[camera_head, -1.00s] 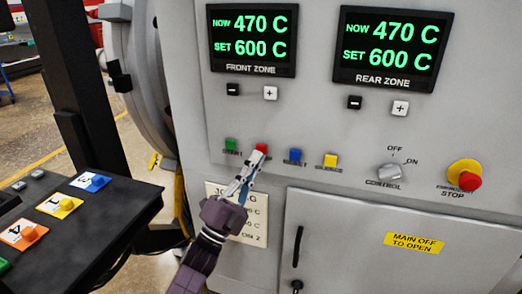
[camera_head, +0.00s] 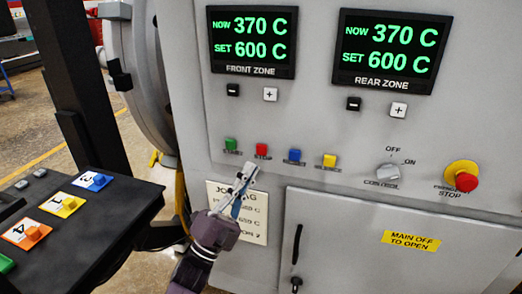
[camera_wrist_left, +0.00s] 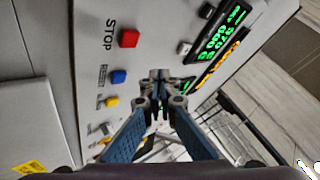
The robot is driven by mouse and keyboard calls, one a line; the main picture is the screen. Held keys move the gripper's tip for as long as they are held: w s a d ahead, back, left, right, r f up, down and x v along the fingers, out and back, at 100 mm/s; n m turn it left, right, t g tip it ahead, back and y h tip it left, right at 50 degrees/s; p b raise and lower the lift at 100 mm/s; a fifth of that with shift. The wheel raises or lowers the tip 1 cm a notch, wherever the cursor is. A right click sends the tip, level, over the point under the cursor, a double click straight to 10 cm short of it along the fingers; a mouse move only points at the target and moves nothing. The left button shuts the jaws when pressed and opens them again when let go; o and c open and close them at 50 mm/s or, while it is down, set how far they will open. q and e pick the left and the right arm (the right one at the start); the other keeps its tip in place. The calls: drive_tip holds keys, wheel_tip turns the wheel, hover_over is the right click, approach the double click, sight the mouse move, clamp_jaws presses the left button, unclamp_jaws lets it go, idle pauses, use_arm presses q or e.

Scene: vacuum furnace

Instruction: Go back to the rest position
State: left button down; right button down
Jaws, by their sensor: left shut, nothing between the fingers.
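My left gripper (camera_head: 249,172) is shut and empty in front of the grey furnace panel (camera_head: 320,130), just below the red STOP button (camera_head: 262,149). It appears a little apart from the panel. In the left wrist view its fingers (camera_wrist_left: 160,78) are together, with the red button (camera_wrist_left: 129,38) up and to the left of them. The front zone display (camera_head: 251,40) and the rear zone display (camera_head: 388,50) both read now 370 C and set 600 C. My right gripper is not in view.
A job card (camera_head: 240,215) on the panel is partly hidden behind my left gripper. A black console (camera_head: 115,215) with numbered coloured buttons stands at the left. The control switch (camera_head: 388,171) and emergency stop (camera_head: 463,176) sit to the right. A closed door (camera_head: 350,245) is below.

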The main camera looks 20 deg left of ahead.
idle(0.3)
use_arm(q)
drive_tip(key=w+a+f+n+g+y, duration=0.1)
drive_tip(key=w+f+n+g+y, duration=0.2)
drive_tip(key=f, duration=1)
drive_tip(key=w+a+f+n+g+y, duration=0.1)
drive_tip(key=f+n+y, duration=0.35)
drive_tip(key=f, duration=0.75)
drive_tip(key=s+a+f+n+g+y, duration=0.1)
drive_tip(key=s+f+n+g, duration=0.3)
drive_tip(key=f, duration=0.8)
drive_tip(key=s+a+f+n+g+y, duration=0.1)
drive_tip(key=s+f+g, duration=0.3)
drive_tip(key=f, duration=0.8)
drive_tip(key=s+a+f+n+g+y, duration=0.15)
drive_tip(key=s+f+g, duration=0.25)
drive_tip(key=s+f, duration=1)
drive_tip(key=s+f+n+g, duration=0.3)
drive_tip(key=s+f, duration=0.6)
drive_tip(key=s, duration=0.8)
drive_tip(key=s+f+n+g, duration=0.1)
drive_tip(key=s+f+g, duration=0.2)
drive_tip(key=s, duration=1)
drive_tip(key=shift+s+a+f+g, duration=0.15)
drive_tip(key=shift+a+g, duration=0.15)
drive_tip(key=shift+g, duration=0.1)
